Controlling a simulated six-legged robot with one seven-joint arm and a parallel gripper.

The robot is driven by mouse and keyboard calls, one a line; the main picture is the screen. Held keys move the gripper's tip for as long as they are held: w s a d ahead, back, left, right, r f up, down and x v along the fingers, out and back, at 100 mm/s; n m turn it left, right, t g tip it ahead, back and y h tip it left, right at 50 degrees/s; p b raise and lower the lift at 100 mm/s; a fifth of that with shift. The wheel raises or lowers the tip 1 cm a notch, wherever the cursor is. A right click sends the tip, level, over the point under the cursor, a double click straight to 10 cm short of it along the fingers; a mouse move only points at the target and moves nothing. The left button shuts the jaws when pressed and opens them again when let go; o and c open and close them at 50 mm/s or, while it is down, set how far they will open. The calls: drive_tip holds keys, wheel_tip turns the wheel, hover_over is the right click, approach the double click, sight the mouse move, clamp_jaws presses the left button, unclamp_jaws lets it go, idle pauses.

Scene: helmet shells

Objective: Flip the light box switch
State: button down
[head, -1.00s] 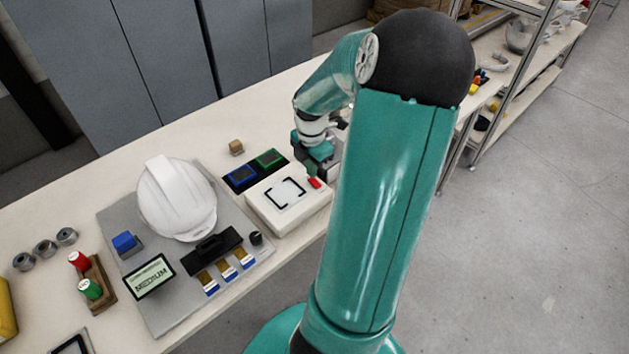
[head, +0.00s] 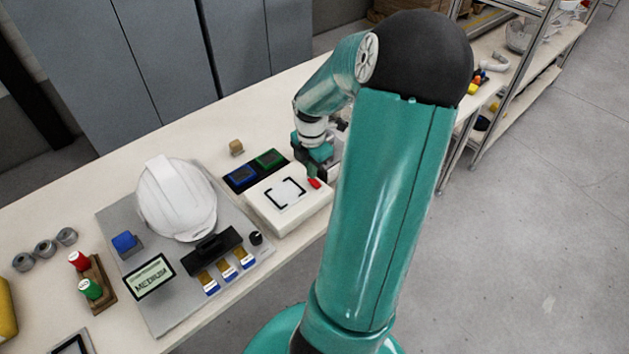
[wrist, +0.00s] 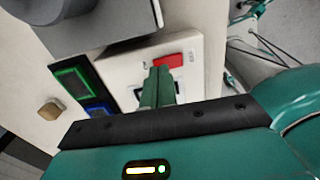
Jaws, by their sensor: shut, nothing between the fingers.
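The light box (head: 262,211) is a low white box with a black corner-marked frame on its top, on the bench. Its red switch (head: 314,183) sits at the box's right side. In the wrist view the red switch (wrist: 172,60) lies just beyond my fingertips, on the white light box top (wrist: 122,70). My gripper (wrist: 160,72) is shut and empty, its teal fingers pressed together and pointing at the switch. I cannot tell whether they touch it. In the head view my gripper (head: 316,168) is over the box's far right side, its tips hard to make out.
Blue (head: 241,175) and green (head: 270,159) framed pads lie behind the box. A white helmet shell (head: 177,198) stands on a grey board to the left, with a black clamp-like block (head: 215,243) and a knob (head: 256,238). A small wooden block (head: 236,147) sits behind.

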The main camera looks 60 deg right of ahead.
drive_tip(key=shift+f, duration=0.7)
idle(0.4)
drive_tip(key=shift+r, duration=3.5)
